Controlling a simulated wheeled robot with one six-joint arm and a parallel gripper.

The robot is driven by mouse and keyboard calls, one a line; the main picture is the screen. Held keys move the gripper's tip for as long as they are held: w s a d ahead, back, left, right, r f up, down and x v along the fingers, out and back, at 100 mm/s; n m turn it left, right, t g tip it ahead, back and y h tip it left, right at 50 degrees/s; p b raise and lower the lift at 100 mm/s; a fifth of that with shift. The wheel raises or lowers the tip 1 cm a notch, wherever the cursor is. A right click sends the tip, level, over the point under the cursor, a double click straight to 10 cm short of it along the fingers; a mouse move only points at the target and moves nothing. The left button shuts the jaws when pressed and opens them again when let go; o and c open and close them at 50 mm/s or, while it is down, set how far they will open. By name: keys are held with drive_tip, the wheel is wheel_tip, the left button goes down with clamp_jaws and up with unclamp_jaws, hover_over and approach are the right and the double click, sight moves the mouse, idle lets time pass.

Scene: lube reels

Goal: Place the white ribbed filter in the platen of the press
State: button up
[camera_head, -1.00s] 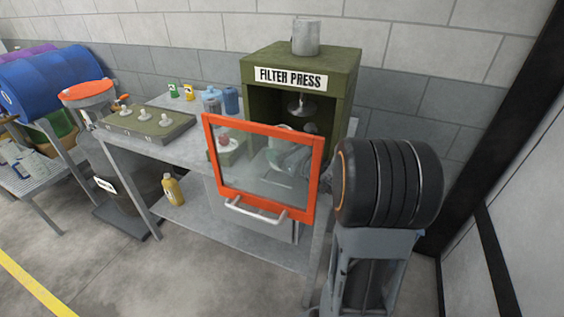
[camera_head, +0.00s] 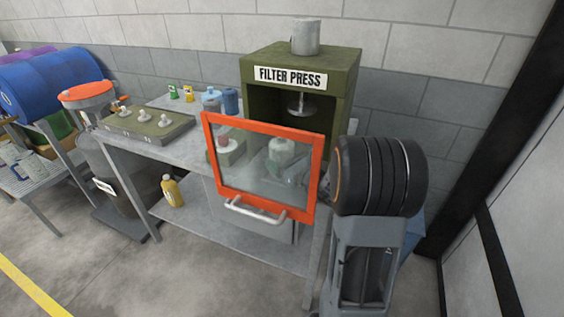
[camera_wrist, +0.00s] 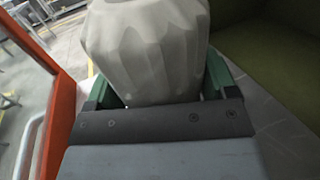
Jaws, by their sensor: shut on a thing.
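The filter press (camera_head: 350,75) is an olive green cabinet with its orange-framed glass door (camera_head: 209,165) standing open. A round metal press plate (camera_head: 301,106) hangs inside from a shaft. The white ribbed filter (camera_head: 283,150) shows through the door glass, in front of the press opening. In the wrist view the filter (camera_wrist: 146,45) is large and pale, upright between the green fingers of my gripper (camera_wrist: 160,92). My gripper is shut on it. The platen under the press plate is hidden behind the door, and I cannot tell the filter's height above it.
The door edge (camera_wrist: 62,95) is close on the left in the wrist view, and a green press wall (camera_wrist: 275,55) is on the right. A tray with knobs (camera_head: 150,125) and several bottles stand on the bench.

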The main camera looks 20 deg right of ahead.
drive_tip(key=shift+s+a+f, duration=0.1)
drive_tip(key=shift+s+f, duration=0.05)
drive_tip(key=shift+f, duration=0.5)
drive_tip(key=o, duration=1)
drive_tip(key=shift+f, duration=0.15)
drive_tip(key=shift+c, duration=0.2)
drive_tip(key=shift+r+p, duration=0.3)
drive_tip(key=shift+r, duration=0.1)
drive_tip(key=v, duration=0.4)
drive_tip(key=r+v, duration=0.1)
drive_tip(key=v, duration=0.6)
drive_tip(key=shift+s+d+r, duration=0.15)
drive_tip(key=shift+s+d, duration=0.15)
drive_tip(key=shift+s, duration=0.05)
